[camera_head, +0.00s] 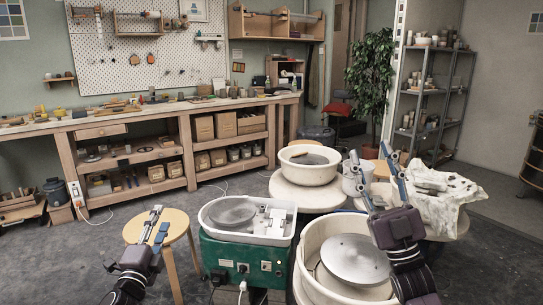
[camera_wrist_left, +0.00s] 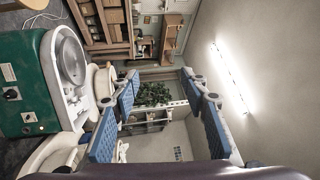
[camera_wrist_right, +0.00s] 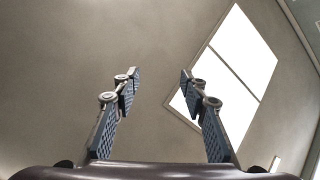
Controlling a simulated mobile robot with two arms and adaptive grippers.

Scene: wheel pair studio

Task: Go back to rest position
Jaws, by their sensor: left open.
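My left gripper (camera_head: 159,220) is at the lower left in the head view, in front of the round wooden stool top. In the left wrist view its blue-padded fingers (camera_wrist_left: 160,80) are spread apart with nothing between them. My right gripper (camera_head: 369,155) points upward at the right of the head view, in line with the large white basin. In the right wrist view its fingers (camera_wrist_right: 155,75) are apart and empty, with ceiling behind them.
A green pottery wheel (camera_head: 245,262) with a white tray stands between my arms. A large cream basin (camera_head: 312,285) with a metal wheel head is right of it. The wooden stool (camera_head: 180,225) is at left. A cloth-covered stand (camera_head: 450,205) is at right. A workbench (camera_head: 170,112) lines the back.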

